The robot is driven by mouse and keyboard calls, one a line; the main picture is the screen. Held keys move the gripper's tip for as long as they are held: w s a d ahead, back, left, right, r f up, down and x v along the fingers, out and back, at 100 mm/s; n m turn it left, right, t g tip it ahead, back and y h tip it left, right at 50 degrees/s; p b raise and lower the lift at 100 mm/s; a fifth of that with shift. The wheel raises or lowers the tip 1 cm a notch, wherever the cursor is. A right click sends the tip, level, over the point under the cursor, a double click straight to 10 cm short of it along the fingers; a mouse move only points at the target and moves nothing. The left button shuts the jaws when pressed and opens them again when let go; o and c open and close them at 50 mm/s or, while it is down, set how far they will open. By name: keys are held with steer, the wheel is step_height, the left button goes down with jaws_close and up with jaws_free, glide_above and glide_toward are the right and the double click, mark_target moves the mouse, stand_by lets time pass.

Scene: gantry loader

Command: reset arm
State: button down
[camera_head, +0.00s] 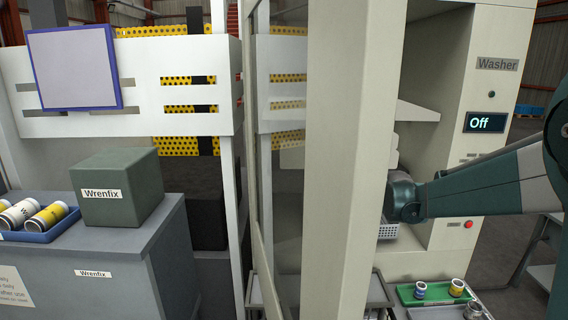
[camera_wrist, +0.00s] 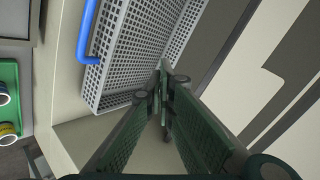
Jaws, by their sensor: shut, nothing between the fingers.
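My arm comes in from the right in the head view and reaches into the open washer (camera_head: 452,70). Its end there is partly hidden behind the pale door edge. In the wrist view my gripper (camera_wrist: 163,78) is shut and empty, its fingertips together. A light grey perforated basket (camera_wrist: 140,45) with a blue handle (camera_wrist: 86,32) lies just beyond the fingertips. I cannot tell whether they touch it. A piece of the basket (camera_head: 388,232) also shows below my wrist in the head view.
The washer door (camera_head: 345,150) stands open, close to my arm's left. A green tray (camera_head: 408,295) with small cans sits below the washer opening. At left, a grey cabinet holds a dark Wrenfix box (camera_head: 118,190) and a blue tray (camera_head: 45,231) of cans. The washer screen (camera_head: 486,122) reads Off.

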steer(key=s+a+r+n+g, duration=0.1)
steer(key=s+a+n, duration=0.1)
steer(key=s, duration=0.8)
steer(key=s+a+r+n, duration=0.2)
steer(key=s+a+n, duration=0.1)
steer(key=s, duration=0.6)
steer(key=s+a+r+n+g, duration=0.1)
steer(key=s+a+n, duration=0.1)
steer(key=s, duration=0.8)
steer(key=s+a+f+n+g, duration=0.1)
steer(key=s+f+n, duration=0.2)
steer(key=s, duration=0.9)
steer(key=s+a+f+n, duration=0.1)
steer(key=s+f+n, duration=0.2)
steer(key=s, duration=1)
step_height(320, 180, down, 3)
steer(key=shift+s+a+r+g, duration=0.1)
steer(key=shift+s+a+g, duration=0.1)
steer(key=shift+g, duration=0.2)
